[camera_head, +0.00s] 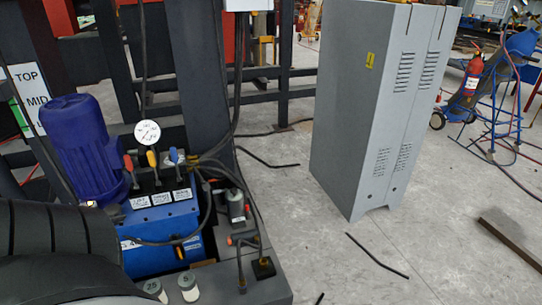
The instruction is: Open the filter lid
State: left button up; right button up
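The blue hydraulic unit (160,232) stands at the lower left, with a blue motor (85,148) behind it. Two small pale round caps sit at the bottom edge of the view: a left cap (154,290) with dark marking on top and a right cap (188,285). I cannot tell for sure which part is the filter lid; no lid is seen standing open. A dark ribbed rounded shape fills the lower left corner and hides part of the unit.
A pressure gauge (147,133), several coloured levers and black hoses rise around the unit. A tall grey cabinet (362,115) stands at centre right. Loose dark rods and a rusty beam (514,238) lie on the floor. A red extinguisher (473,75) is at the far right.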

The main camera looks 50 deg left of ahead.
aim_at(235, 198)
jog(key=i, duration=1.1)
jog(key=u, duration=3.6)
jog(key=i, duration=0.5)
jog(key=z, duration=0.1)
